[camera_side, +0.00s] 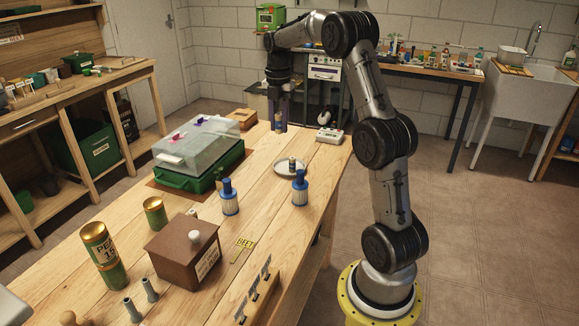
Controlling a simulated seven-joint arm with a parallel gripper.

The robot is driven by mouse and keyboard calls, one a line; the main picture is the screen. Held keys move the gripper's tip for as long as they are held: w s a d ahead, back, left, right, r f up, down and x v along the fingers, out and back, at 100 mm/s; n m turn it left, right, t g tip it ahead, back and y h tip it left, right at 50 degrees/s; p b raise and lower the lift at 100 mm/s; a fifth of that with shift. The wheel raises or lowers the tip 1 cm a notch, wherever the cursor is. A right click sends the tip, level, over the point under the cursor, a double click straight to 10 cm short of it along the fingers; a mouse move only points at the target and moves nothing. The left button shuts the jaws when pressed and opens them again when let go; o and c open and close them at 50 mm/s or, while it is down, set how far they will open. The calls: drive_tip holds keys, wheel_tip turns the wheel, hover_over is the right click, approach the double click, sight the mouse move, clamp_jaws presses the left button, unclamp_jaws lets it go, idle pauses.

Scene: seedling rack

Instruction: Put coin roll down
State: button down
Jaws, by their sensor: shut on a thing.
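My gripper (279,126) points straight down above the far end of the wooden table. It is shut on the coin roll (279,117), which shows only as a small, partly hidden shape between the fingers. I cannot tell whether its lower end touches the table or hangs just above it.
A saucer (277,168) with a small dark-topped item stands nearer. Two blue-topped bottles (229,199) (300,190) stand in front of it. A clear-lidded green propagator (190,178) is to the left. A white device (330,136) is right of my gripper.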

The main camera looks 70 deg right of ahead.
drive_tip(key=w+d+f, duration=0.2)
drive_tip(key=w+d, duration=0.1)
drive_tip(key=d, duration=0.5)
drive_tip(key=m, duration=0.2)
hover_over(294, 158)
drive_tip(key=w, duration=0.3)
wheel_tip(294, 158, down, 4)
drive_tip(key=d+f, duration=0.1)
drive_tip(key=f, duration=0.2)
drive_tip(key=s+d+f, duration=0.1)
drive_tip(key=f, duration=0.2)
drive_tip(key=s+d+f, duration=0.1)
drive_tip(key=f, duration=0.3)
drive_tip(key=shift+f, duration=2.75)
drive_tip(key=shift+f, duration=0.2)
drive_tip(key=c, duration=0.9)
unclamp_jaws()
drive_tip(key=shift+c, duration=0.2)
